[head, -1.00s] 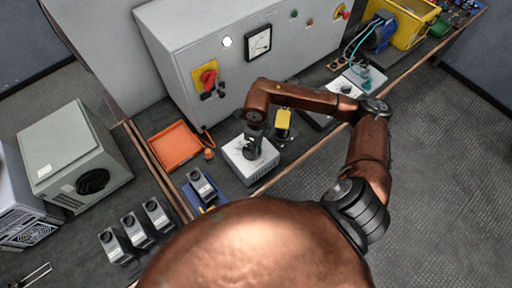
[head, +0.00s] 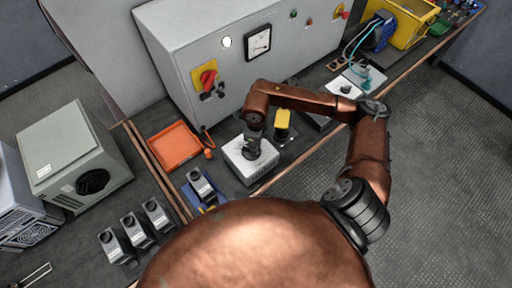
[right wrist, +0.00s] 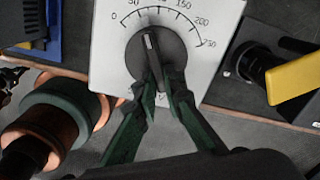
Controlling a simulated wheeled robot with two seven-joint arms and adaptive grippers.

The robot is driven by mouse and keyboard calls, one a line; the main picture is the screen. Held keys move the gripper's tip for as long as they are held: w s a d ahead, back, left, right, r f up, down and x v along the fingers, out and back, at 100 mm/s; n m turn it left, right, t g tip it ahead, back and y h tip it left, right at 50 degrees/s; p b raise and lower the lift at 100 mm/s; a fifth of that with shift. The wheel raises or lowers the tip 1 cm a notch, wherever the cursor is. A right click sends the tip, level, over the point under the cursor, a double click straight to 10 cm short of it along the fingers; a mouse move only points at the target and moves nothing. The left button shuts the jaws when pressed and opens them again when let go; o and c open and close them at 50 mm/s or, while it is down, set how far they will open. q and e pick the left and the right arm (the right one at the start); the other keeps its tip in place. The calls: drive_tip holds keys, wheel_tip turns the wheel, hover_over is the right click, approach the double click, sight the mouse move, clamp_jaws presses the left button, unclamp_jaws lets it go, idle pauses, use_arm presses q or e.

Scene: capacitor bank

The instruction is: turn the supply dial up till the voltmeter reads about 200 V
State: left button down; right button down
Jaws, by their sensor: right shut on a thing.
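The supply unit is a pale box (head: 239,168) on the bench with a dark dial on top. In the right wrist view the round dial (right wrist: 172,48) sits on a white face marked from 0 to 250. Its pale pointer line points up and slightly left, roughly near the 100 region, whose label is cut off. My right gripper (right wrist: 161,76) is shut on the dial's raised grip from above; in the head view it (head: 252,152) covers most of the dial. The voltmeter (head: 258,43) is on the grey cabinet's front; its reading is too small to tell. My left gripper is out of view.
The grey cabinet (head: 215,120) stands behind, with a red switch handle (head: 208,78). An orange tray (head: 174,146) lies left of the supply. A yellow-handled switch (head: 282,120) stands close on its right. The bench edge is in front.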

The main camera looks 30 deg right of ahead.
drive_tip(key=shift+s+a+m, duration=0.1)
drive_tip(key=shift+a+m, duration=0.1)
drive_tip(key=shift+m, duration=1.25)
drive_tip(key=shift+a+m, duration=0.2)
drive_tip(key=shift+m, duration=1.25)
drive_tip(key=c, duration=2)
unclamp_jaws()
wheel_tip(320, 180, up, 12)
drive_tip(key=shift+r, duration=0.1)
